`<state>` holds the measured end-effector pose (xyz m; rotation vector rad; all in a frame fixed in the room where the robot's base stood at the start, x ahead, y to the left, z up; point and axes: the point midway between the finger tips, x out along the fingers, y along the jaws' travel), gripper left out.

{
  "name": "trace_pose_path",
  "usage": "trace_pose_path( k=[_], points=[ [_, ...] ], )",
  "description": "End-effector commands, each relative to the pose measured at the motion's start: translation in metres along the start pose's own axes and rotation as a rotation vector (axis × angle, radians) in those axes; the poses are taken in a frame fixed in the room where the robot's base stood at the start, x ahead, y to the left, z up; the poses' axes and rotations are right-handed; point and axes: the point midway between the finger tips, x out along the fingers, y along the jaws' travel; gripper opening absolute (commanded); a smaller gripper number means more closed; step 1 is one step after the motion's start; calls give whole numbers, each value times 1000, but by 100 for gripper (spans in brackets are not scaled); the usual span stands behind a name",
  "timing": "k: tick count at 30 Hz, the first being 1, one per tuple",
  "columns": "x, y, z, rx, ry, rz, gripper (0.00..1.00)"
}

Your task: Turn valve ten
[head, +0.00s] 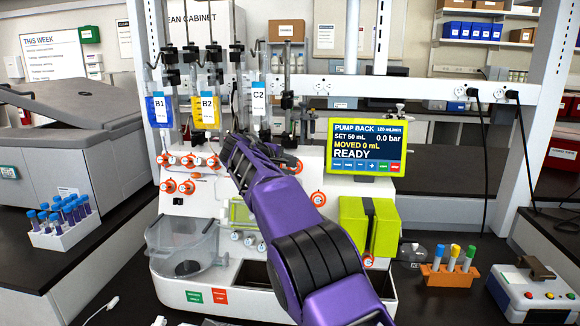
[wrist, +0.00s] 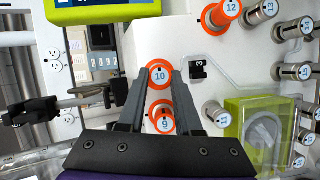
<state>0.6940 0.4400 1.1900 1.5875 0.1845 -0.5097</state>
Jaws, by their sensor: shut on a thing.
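Valve ten (wrist: 160,73) is an orange round knob with a white face marked "10" on the white processor panel. In the wrist view it sits between the two grey fingers of my gripper (wrist: 161,80), which is shut on it. Orange valve nine (wrist: 162,124) is just below valve ten in the wrist view, between the fingers nearer the palm.
Orange valve twelve (wrist: 228,10) and several silver knobs stand close by. Bags B1 (head: 160,108), B2 (head: 207,110) and C2 (head: 259,100) hang above the panel. The screen (head: 366,146) reads READY, MOVED 0 mL. A clear basin (head: 182,243) sits at the lower left.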

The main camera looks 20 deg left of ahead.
Motion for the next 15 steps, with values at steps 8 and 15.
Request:
trace_pose_path(
  k=[8, 15],
  points=[
    [0, 0, 0, 0, -1, -1, 63],
    [-1, 0, 0, -1, 0, 0, 63]
  ],
)
